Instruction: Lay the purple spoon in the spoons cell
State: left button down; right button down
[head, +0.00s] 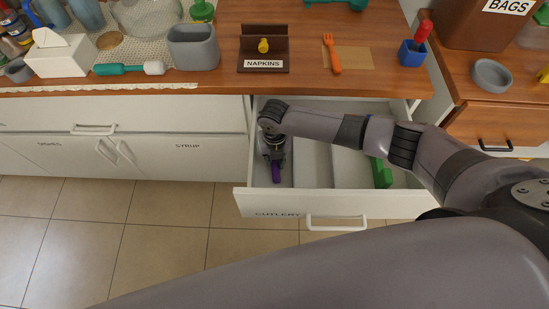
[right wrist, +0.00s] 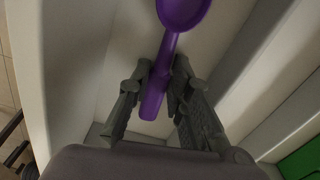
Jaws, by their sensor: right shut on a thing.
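The purple spoon (head: 276,172) is in my right gripper (head: 274,147), inside the left cell of the open cutlery drawer (head: 290,203). In the right wrist view, the fingers of my right gripper (right wrist: 160,72) are closed around the handle of the spoon (right wrist: 168,48), with its bowl pointing away from the palm. Pale cell walls stand on both sides. I cannot tell whether the spoon touches the drawer floor, nor read any cell label. My left gripper is out of view.
A green object (head: 381,172) lies in the drawer's right part, beyond dividers. My right arm crosses over the drawer's right side.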

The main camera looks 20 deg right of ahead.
jog(key=c, duration=1.4)
grip_release()
jog(key=shift+o, duration=0.3)
jog(key=o, duration=0.5)
jog(key=shift+r, duration=0.15)
notch_tip(320, 180, up, 14)
jog(key=p, duration=1.3)
jog(key=shift+s, duration=0.1)
